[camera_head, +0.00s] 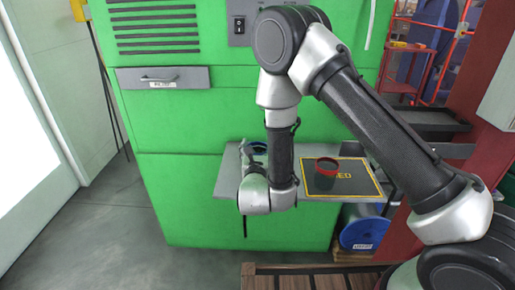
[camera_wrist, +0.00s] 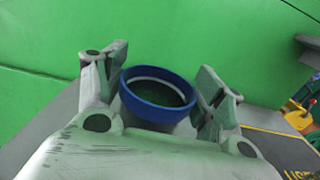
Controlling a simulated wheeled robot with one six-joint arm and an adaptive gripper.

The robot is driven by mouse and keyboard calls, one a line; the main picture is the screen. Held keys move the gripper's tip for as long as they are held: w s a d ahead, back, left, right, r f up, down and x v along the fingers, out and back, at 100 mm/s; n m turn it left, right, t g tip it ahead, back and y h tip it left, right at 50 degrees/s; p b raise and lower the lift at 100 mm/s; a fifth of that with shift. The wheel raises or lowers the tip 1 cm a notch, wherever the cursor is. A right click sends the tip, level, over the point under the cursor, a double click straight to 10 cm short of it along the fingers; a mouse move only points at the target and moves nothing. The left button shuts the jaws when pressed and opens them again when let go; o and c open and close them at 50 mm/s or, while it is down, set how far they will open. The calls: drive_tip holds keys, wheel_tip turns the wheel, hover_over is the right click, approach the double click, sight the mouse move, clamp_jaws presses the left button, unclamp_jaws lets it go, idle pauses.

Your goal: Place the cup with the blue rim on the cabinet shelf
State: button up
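The cup with the blue rim (camera_wrist: 158,103) is between the two fingers of my gripper (camera_wrist: 160,85) in the wrist view, its open top facing the camera. Both fingers are close beside the rim; whether they press on it I cannot tell. In the head view the blue rim (camera_head: 257,147) shows behind my gripper (camera_head: 247,153), at the left part of the grey cabinet shelf (camera_head: 228,185). My wrist hides most of the cup there. Whether its base touches the shelf is hidden.
A dark cup with a red rim (camera_head: 326,166) stands on a black, yellow-edged mat (camera_head: 352,183) on the shelf's right side. The green cabinet (camera_head: 190,120) rises behind the shelf. A blue spool (camera_head: 362,232) is below at the right. Open floor lies at the left.

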idle(0.3)
drive_tip(key=shift+s+r, duration=0.1)
drive_tip(key=shift+s, duration=0.1)
drive_tip(key=s, duration=1.1)
drive_tip(key=shift+s+a, duration=0.2)
drive_tip(key=shift+s, duration=0.15)
